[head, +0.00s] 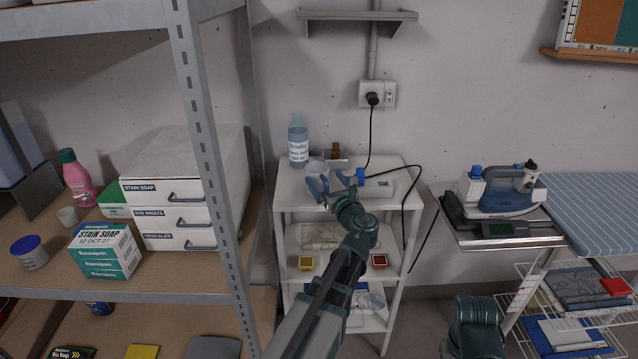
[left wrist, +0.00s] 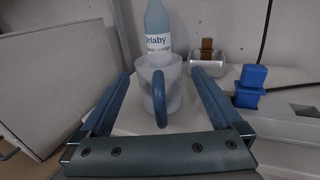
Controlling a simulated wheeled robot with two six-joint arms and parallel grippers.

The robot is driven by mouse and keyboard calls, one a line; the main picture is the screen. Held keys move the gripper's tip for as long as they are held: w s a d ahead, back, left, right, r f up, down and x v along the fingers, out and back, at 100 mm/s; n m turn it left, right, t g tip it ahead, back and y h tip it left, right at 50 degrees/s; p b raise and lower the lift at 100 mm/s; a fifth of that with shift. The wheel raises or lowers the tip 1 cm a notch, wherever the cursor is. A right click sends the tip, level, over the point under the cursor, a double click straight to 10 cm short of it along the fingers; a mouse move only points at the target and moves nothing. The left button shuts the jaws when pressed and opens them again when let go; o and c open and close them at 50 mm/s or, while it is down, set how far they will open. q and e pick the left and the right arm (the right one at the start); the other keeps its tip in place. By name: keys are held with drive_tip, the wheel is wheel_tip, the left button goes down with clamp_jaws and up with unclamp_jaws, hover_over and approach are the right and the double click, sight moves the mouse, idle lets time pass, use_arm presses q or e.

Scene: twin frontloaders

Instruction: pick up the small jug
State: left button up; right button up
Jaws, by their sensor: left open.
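The small jug (left wrist: 172,88) is whitish and translucent with a blue handle. In the left wrist view it stands upright on the white shelf unit's top, its handle towards me. It also shows in the head view (head: 317,168), partly hidden by my gripper. My left gripper (head: 334,182) is open, with its blue fingers on either side of the jug; the fingers also show in the left wrist view (left wrist: 160,76). Gaps are visible between fingers and jug, so it is not gripped. My right gripper is not in view.
A labelled blue bottle (head: 298,141) stands behind the jug. A brown-topped item (head: 336,153) stands at the back. Right of the gripper lies a white appliance with a blue part (left wrist: 250,86) and a black cord. A metal rack post (head: 200,130) rises to the left.

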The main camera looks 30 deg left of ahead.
use_arm(q)
drive_tip(key=shift+x, duration=2.7)
drive_tip(key=shift+s, duration=0.15)
drive_tip(key=c, duration=1.3)
drive_tip(key=shift+r, duration=0.15)
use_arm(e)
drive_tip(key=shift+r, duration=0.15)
